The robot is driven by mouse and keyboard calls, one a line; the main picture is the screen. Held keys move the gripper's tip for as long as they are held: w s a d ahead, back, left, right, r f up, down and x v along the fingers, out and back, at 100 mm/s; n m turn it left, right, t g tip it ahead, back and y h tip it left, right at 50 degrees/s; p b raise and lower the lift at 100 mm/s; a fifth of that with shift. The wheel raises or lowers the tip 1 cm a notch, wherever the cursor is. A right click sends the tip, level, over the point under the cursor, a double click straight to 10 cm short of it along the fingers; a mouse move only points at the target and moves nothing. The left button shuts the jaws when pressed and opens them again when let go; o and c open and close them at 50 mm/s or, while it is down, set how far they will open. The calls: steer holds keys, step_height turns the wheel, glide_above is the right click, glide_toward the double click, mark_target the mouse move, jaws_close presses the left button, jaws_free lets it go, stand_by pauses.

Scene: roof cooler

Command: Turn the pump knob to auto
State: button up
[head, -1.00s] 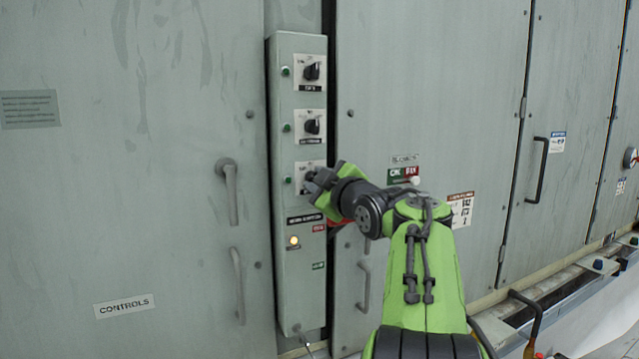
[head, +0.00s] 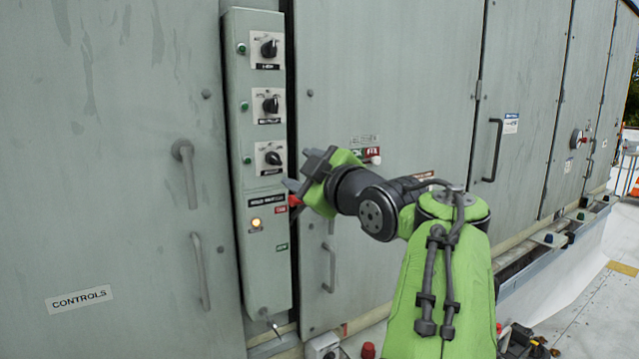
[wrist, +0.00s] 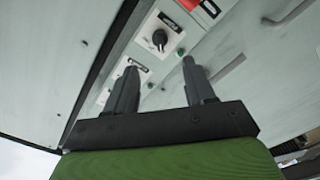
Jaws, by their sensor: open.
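A narrow grey control box (head: 262,285) carries three black rotary knobs on white plates in a column: top knob (head: 269,48), middle knob (head: 271,104) and bottom knob (head: 273,158). Their labels are too small to read surely, so I cannot tell which one is the pump knob or where auto lies. The bottom knob's handle looks slanted. My gripper (head: 303,172) is open and empty, just right of and below the bottom knob, apart from it. In the wrist view, the nearest knob (wrist: 160,39) lies beyond the open fingers (wrist: 159,68), with clear space between.
Green lamps stand left of the knobs, and a lit amber lamp (head: 256,222) sits below them. Door handles (head: 190,172) flank the box on the left, with another handle (head: 329,268) on the right. A small toggle (head: 270,322) sticks out at the box's bottom.

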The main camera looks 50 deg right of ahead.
steer(key=v, duration=0.6)
steer(key=shift+w+a, duration=0.1)
